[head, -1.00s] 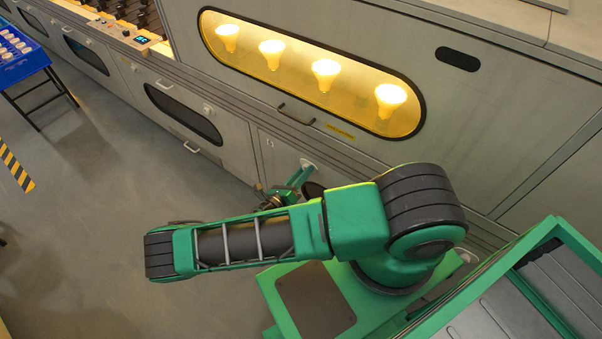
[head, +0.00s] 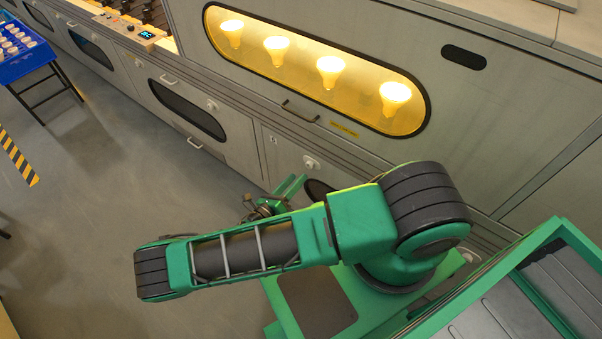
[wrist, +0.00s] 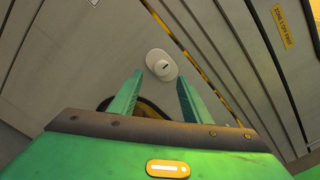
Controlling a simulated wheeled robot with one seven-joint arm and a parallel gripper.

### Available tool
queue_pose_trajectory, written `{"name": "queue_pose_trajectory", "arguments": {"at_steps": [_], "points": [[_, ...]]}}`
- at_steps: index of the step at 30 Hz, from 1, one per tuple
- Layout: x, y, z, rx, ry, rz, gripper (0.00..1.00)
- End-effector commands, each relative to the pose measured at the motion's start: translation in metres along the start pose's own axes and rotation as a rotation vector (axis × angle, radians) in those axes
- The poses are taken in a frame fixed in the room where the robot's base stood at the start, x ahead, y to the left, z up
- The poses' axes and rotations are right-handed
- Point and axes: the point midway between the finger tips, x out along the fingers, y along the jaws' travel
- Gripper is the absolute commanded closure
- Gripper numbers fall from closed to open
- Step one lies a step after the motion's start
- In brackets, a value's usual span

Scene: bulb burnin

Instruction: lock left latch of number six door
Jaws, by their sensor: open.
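A pale round latch (head: 311,162) sits on the grey lower door panel, beside a small door number that is too small to read surely. My gripper (head: 293,180) is open and empty, just left of and below the latch in the head view. In the wrist view my gripper (wrist: 157,85) has its two green fingers apart, with the latch beyond the tips and roughly between them. No contact shows. The door's lower part is hidden by my arm.
A dark oval window (wrist: 145,108) of the door lies behind the fingers. Above is a lit yellow window (head: 300,75) with glowing bulbs and a bar handle (head: 300,112). A neighbouring door (head: 235,145) stands to the left.

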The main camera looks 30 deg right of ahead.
Motion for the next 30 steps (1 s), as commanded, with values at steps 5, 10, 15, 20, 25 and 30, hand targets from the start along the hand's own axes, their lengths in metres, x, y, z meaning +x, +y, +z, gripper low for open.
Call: {"name": "queue_pose_trajectory", "arguments": {"at_steps": [5, 10, 15, 20, 25, 30], "points": [[-0.028, 0.001, 0.001, 0.001, -0.002, 0.003, 0.56], [-0.040, 0.001, 0.001, 0.000, -0.001, 0.002, 0.56], [-0.042, 0.001, 0.001, 0.000, -0.001, 0.001, 0.56], [-0.042, 0.001, 0.001, 0.000, -0.001, 0.001, 0.56], [-0.042, 0.001, 0.001, 0.000, -0.001, 0.001, 0.56], [-0.042, 0.000, 0.002, 0.010, 0.014, -0.001, 0.56]]}}
